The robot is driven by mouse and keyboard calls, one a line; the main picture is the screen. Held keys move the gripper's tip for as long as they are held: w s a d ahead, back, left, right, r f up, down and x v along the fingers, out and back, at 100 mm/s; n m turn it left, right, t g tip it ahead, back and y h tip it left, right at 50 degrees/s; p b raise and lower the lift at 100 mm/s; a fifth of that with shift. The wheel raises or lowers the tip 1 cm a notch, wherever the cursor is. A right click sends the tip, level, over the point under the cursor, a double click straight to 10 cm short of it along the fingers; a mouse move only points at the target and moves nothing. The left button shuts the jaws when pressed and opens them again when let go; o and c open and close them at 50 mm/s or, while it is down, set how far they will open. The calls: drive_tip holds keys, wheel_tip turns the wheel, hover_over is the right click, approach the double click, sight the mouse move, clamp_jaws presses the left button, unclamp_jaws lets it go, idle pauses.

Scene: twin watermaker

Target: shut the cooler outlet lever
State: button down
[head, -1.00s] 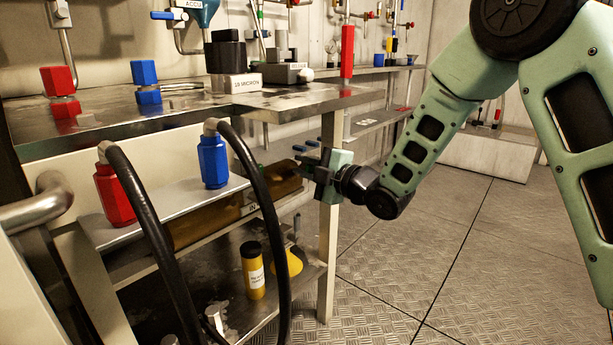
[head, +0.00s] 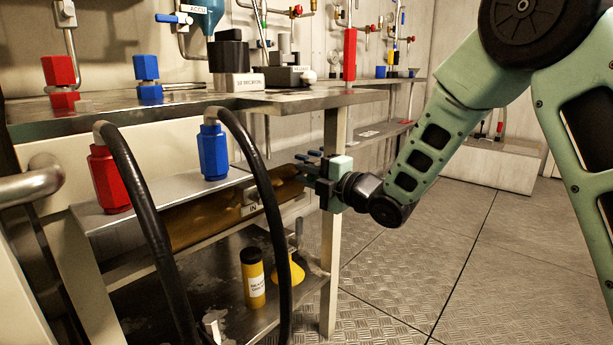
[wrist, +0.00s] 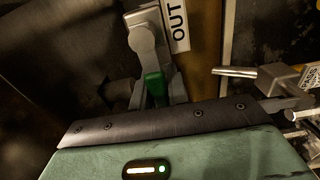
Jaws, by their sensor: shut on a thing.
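The cooler outlet lever, with a green grip (wrist: 155,86), shows in the wrist view beside the OUT label (wrist: 178,22). Its grey valve end (wrist: 144,38) lies farther up the picture. My gripper (wrist: 157,98) is shut on the green grip, just past the dark edge of its body. In the head view my gripper (head: 309,163) points left past the bench leg, at the right end of the brown cooler cylinder (head: 205,213). The lever cannot be made out in the head view.
Black hoses (head: 262,185) arch in front of the cooler. The bench leg (head: 333,265) is close by my gripper. A metal valve handle (wrist: 234,72) shows at the right in the wrist view. A yellow bottle (head: 253,280) stands on the lower shelf. The floor at right is clear.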

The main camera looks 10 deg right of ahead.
drive_tip(key=c, duration=1.4)
unclamp_jaws()
drive_tip(key=shift+o, duration=0.2)
drive_tip(key=b+v, duration=0.2)
drive_tip(key=v, duration=1.5)
drive_tip(key=shift+s+d, duration=0.15)
